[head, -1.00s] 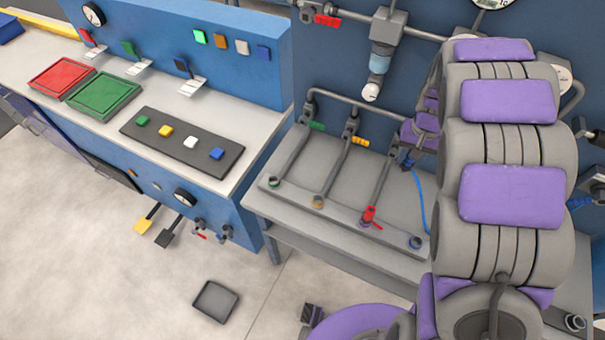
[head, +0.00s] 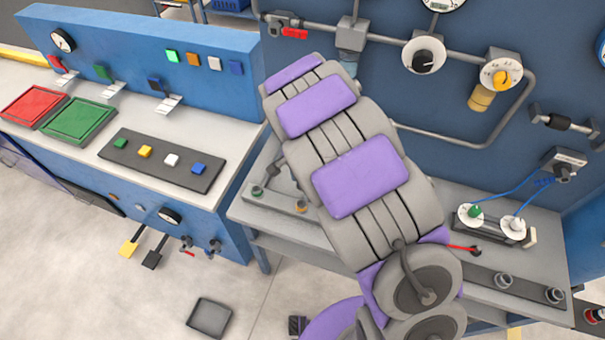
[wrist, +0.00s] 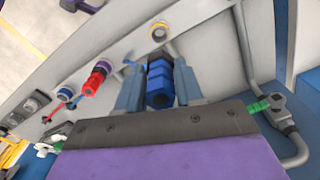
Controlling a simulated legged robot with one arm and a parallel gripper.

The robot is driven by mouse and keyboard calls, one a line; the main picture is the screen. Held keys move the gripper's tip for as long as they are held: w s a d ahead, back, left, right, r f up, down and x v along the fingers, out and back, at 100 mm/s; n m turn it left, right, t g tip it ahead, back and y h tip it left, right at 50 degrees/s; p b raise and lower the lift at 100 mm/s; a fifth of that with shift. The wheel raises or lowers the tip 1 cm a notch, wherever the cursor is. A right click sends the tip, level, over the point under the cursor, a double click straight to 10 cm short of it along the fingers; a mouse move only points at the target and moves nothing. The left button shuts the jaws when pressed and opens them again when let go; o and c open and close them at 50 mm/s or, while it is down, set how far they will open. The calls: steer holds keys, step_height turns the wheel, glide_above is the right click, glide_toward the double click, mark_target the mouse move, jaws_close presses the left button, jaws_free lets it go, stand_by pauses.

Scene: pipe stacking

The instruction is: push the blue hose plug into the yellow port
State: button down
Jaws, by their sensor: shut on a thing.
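The blue hose plug (wrist: 160,84) is held between the two fingers of my gripper (wrist: 158,68) in the wrist view. The yellow port (wrist: 158,31) is a ring with a yellow-orange inside, just beyond the plug in that view. The plug appears apart from it. The yellow port also shows in the head view (head: 300,206), at the left edge of my arm. My arm hides my gripper and the plug in the head view.
The green port (head: 257,190) is left of the yellow one. A green valve handle (wrist: 258,106) and grey pipe stand at the right of the wrist view.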

mark_target(302, 191)
step_height(302, 191, down, 6)
steer(key=shift+a+r+b, duration=0.15)
steer(key=shift+b, duration=1.05)
steer(key=shift+f, duration=0.7)
steer(key=shift+s, duration=0.1)
steer(key=shift+f, duration=1.55)
stand_by(0.8)
steer(key=c, duration=0.7)
jaws_free()
steer(key=shift+o, duration=0.2)
